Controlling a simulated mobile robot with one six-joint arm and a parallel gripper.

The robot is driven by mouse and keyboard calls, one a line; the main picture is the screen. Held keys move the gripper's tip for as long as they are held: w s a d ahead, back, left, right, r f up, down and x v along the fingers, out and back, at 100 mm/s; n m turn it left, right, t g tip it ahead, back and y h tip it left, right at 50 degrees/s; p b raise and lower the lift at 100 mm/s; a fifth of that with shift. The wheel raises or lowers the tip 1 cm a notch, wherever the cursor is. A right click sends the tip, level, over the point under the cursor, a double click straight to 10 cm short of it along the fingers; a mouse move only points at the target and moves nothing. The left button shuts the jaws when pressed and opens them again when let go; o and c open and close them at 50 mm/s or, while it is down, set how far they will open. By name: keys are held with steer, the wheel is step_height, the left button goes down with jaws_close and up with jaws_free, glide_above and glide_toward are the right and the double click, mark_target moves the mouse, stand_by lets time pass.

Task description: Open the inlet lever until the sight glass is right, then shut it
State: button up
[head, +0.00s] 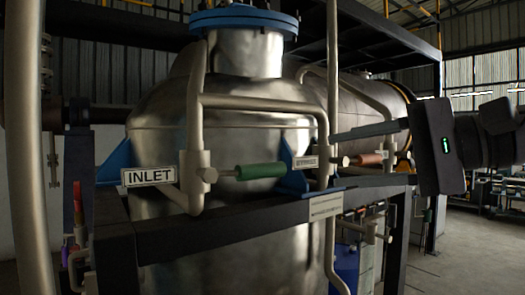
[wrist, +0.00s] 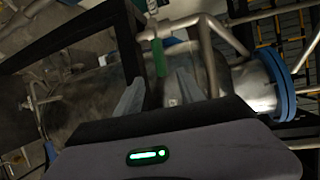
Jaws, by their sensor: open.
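The inlet lever has a green grip (head: 260,171) and lies about level, pointing right from its valve (head: 196,174) beside the INLET plate (head: 149,177). In the wrist view the green grip (wrist: 159,58) shows beyond the fingertips, roughly between them. My gripper (head: 336,135) reaches in from the right in the head view, above and right of the green grip and apart from it. In the wrist view my gripper (wrist: 160,90) has its two fingers spread, with nothing held. I cannot make out a sight glass in either view.
A second lever with an orange-brown grip (head: 366,159) lies right of a small, hard-to-read plate (head: 305,162), close under my gripper. A dark beam (head: 240,220) runs below the levers. A steel vessel (head: 225,110) with a blue flange (head: 245,18) stands behind pale pipes.

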mark_target(268, 170)
steer(key=p+x, duration=0.2)
steer(key=x, duration=1.2)
steer(key=shift+a+f, duration=0.1)
steer(key=shift+a, duration=0.25)
steer(key=shift+w+a+f, duration=0.15)
steer(key=shift+w+a, duration=0.15)
steer(key=shift+s, duration=0.1)
jaws_close()
